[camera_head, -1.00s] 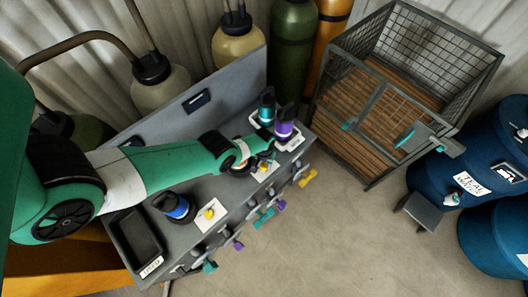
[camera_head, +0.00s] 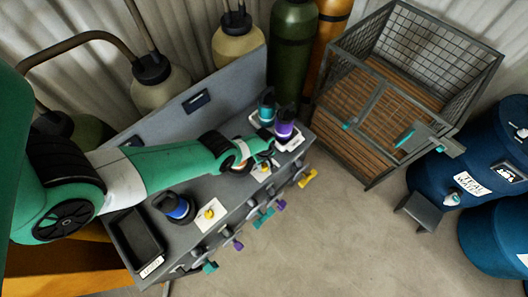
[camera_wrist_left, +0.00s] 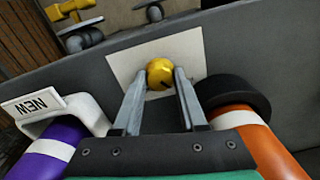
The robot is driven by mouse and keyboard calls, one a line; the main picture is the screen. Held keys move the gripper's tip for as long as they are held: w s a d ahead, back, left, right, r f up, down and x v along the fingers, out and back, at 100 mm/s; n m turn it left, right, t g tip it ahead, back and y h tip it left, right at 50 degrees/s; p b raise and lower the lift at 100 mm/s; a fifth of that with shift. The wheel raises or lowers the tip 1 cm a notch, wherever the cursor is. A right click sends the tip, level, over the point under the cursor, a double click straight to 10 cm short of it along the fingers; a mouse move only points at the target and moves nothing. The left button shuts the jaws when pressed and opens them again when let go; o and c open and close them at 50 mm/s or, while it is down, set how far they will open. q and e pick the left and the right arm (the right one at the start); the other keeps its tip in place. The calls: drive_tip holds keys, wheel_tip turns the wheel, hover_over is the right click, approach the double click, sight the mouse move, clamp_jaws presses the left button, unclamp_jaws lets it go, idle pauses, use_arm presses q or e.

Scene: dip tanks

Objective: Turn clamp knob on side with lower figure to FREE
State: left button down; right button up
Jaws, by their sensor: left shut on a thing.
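A yellow clamp knob (camera_wrist_left: 160,74) sits on a pale square plate (camera_wrist_left: 128,62) on the grey bench. My left gripper (camera_wrist_left: 160,80) is shut on this knob, one finger on each side; a dark mark shows on the knob. In the head view my left gripper (camera_head: 264,164) is over the right-hand plate, and the arm partly hides it. A second yellow knob (camera_head: 210,214) sits on the left-hand plate, with no gripper on it. No FREE lettering or figures can be read. My right gripper is not in view.
A purple-banded container (camera_wrist_left: 50,150) by a white NEW holder (camera_wrist_left: 72,108) and an orange one (camera_wrist_left: 262,140) flank my fingers. A blue-banded container (camera_head: 175,207) and a black tray (camera_head: 136,240) are at the bench's left. Coloured valve handles (camera_head: 264,217) line the front edge.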

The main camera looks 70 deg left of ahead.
sight(264, 166)
use_arm(q)
drive_tip(key=shift+n, duration=1.1)
drive_tip(key=shift+c, duration=2.2)
unclamp_jaws()
wheel_tip(264, 166, up, 12)
drive_tip(key=p, duration=1.1)
drive_tip(key=shift+f+p, duration=0.2)
drive_tip(key=shift+p, duration=0.15)
